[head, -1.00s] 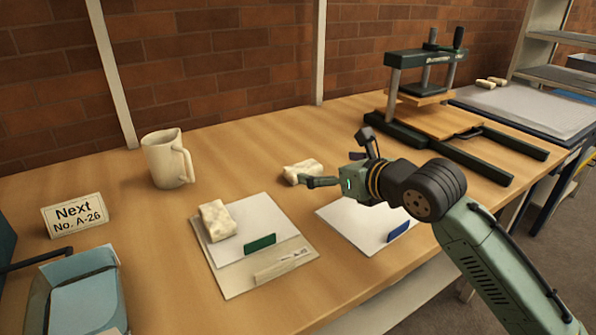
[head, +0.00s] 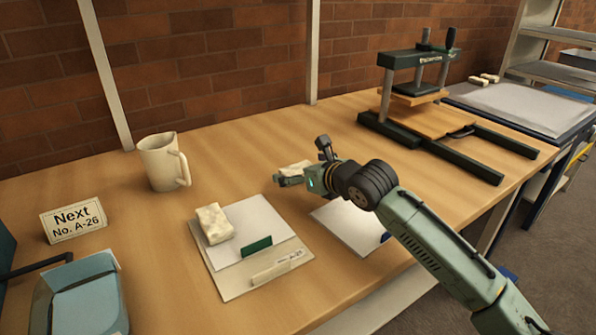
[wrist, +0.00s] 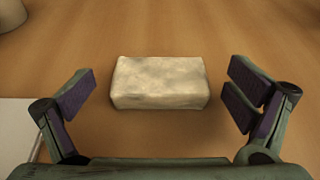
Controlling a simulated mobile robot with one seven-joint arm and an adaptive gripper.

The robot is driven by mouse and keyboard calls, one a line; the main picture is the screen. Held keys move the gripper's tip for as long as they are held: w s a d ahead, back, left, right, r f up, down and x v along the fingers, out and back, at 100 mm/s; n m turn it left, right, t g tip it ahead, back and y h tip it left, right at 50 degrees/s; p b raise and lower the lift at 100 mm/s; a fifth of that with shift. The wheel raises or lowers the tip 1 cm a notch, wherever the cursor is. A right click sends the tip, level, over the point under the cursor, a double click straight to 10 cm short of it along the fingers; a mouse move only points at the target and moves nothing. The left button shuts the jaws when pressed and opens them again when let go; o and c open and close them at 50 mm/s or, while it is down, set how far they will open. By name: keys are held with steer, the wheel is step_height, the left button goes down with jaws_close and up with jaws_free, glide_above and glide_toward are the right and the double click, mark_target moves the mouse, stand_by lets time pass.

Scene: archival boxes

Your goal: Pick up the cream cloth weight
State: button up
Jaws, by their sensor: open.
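A cream cloth weight (head: 294,168) lies on the wooden table, partly hidden behind my gripper (head: 305,163) in the head view. In the wrist view the weight (wrist: 160,82) is a pale, mottled block lying crosswise between the fingers of my gripper (wrist: 161,98). The gripper is open and empty. A gap shows on each side between finger and weight. A second, similar cream weight (head: 214,223) lies on the paper with the green label at the left.
A cream jug (head: 161,164) stands at the left, behind a sign (head: 73,220) and a blue box (head: 85,297). A dark press (head: 412,58) stands at the back right. White paper (head: 345,228) lies in front of my gripper. Table between jug and press is clear.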

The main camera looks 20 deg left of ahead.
steer(key=shift+c, duration=0.2)
steer(key=c, duration=1.6)
steer(key=shift+r, duration=0.1)
